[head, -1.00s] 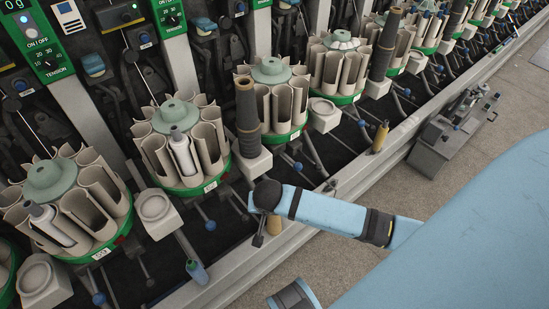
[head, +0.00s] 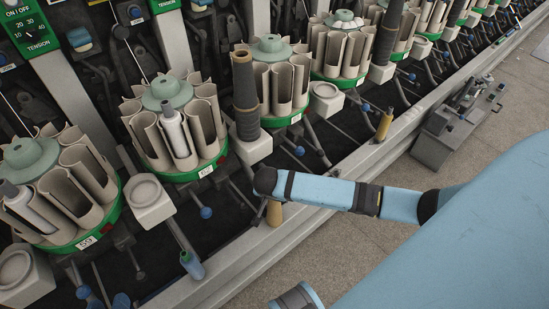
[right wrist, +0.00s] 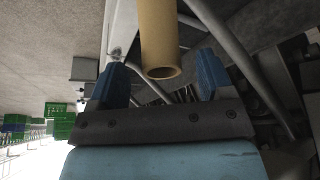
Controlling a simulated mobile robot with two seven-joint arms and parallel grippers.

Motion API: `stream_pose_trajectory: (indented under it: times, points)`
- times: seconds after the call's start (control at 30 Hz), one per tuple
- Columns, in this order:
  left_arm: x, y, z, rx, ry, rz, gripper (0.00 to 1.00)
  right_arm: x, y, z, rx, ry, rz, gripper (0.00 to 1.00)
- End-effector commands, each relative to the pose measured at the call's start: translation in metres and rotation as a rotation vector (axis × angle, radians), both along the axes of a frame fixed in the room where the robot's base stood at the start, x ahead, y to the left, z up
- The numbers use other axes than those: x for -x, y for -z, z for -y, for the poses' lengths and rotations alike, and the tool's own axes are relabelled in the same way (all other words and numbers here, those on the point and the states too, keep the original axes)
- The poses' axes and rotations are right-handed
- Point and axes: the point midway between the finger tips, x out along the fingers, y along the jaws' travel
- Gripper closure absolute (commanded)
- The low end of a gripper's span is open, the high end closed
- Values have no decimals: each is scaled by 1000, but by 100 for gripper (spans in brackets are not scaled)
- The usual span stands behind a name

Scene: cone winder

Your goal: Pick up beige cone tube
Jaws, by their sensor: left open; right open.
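A beige cone tube (head: 275,213) stands on the machine's front rail, partly covered by the end of my blue right arm. In the right wrist view, the hollow tube (right wrist: 160,45) hangs into the picture with its open end between and just beyond the two blue fingers of my right gripper (right wrist: 157,85). The fingers are apart and a gap shows on each side of the tube. In the head view the right fingers are hidden under the arm. My left gripper (head: 297,297) shows only in part at the bottom edge, away from the tube; its fingertips cannot be made out.
Round green-rimmed magazines (head: 180,170) with beige pockets line the machine. A dark cone (head: 246,95) stands close behind my right arm.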

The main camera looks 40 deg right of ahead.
Motion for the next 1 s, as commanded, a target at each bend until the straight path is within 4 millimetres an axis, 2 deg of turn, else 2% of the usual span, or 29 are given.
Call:
stream_pose_trajectory:
  times: [0.03, 0.2, 0.33, 0.53, 0.57, 0.8, 1.0]
  points:
    - [-3, -4, 4, 20, 7, 39, 57, -3, 11, 4, 3, 1, 1, 27]
    - [-7, -27, 13, 82, 25, 137, 57, -10, 32, 11, 3, -1, -1, 27]
    - [-8, -36, 16, 103, 31, 168, 57, -12, 38, 13, 1, -1, 0, 27]
    - [-8, -37, 17, 104, 32, 170, 57, -12, 37, 13, 0, -1, 0, 27]
    - [-8, -37, 16, 104, 32, 170, 57, -12, 37, 13, 0, -1, 0, 29]
    - [-8, -37, 17, 104, 32, 170, 57, -12, 37, 13, 0, -1, 0, 84]
    - [-8, -37, 17, 105, 31, 170, 57, -12, 37, 13, 0, -1, 0, 86]
